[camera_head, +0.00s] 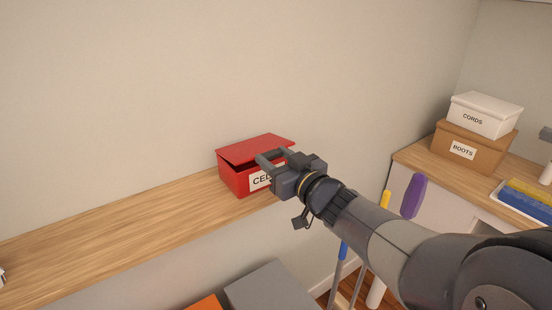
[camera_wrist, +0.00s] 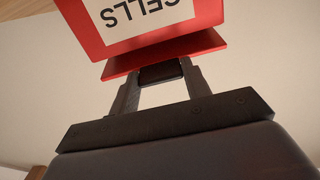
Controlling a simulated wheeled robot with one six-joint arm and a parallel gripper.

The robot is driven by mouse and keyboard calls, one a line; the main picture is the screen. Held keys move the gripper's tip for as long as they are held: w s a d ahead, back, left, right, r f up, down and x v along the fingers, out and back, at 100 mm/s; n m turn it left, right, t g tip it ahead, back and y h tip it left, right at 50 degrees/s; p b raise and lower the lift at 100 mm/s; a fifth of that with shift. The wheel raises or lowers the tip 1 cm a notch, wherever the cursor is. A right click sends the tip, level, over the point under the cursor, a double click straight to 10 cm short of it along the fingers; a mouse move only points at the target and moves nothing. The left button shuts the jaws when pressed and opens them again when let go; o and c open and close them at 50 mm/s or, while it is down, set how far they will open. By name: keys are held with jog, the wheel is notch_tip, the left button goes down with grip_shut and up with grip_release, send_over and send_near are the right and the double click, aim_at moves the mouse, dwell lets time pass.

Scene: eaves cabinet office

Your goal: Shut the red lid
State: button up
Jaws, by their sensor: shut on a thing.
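The red box (camera_head: 233,181) with a white label reading "CELLS" sits on the wooden shelf. Its red lid (camera_head: 252,149) is slightly raised at the front, with a narrow dark gap above the box wall. My gripper (camera_head: 268,161) is at the lid's front edge, in front of the box, and hides part of the label. In the wrist view the picture is upside down: the lid (camera_wrist: 165,53) shows below the box (camera_wrist: 90,32). My gripper (camera_wrist: 160,74) is shut on a dark piece at the lid's front edge.
At right, a white "CORDS" box (camera_head: 485,113) stands on a brown "BOOTS" box (camera_head: 472,148) on another counter. A grey surface (camera_head: 270,288) lies below the shelf. Blue, yellow and purple-handled things stand near my arm.

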jog(key=shift+s+d+f+t+y+b, duration=0.1)
jog(key=shift+f+t+y+b, duration=0.1)
jog(key=shift+f+b, duration=0.95)
jog(key=shift+s+f+t+y+b, duration=0.15)
jog(key=shift+f+b, duration=0.25)
jog(key=shift+b, duration=1.3)
jog(key=shift+w, duration=0.1)
jog(key=o, duration=1.4)
jog(key=shift+r, duration=0.1)
jog(key=v, duration=1)
jog(key=shift+s+d+b, duration=0.2)
jog(key=shift+s+b, duration=0.15)
jog(key=shift+w, duration=0.1)
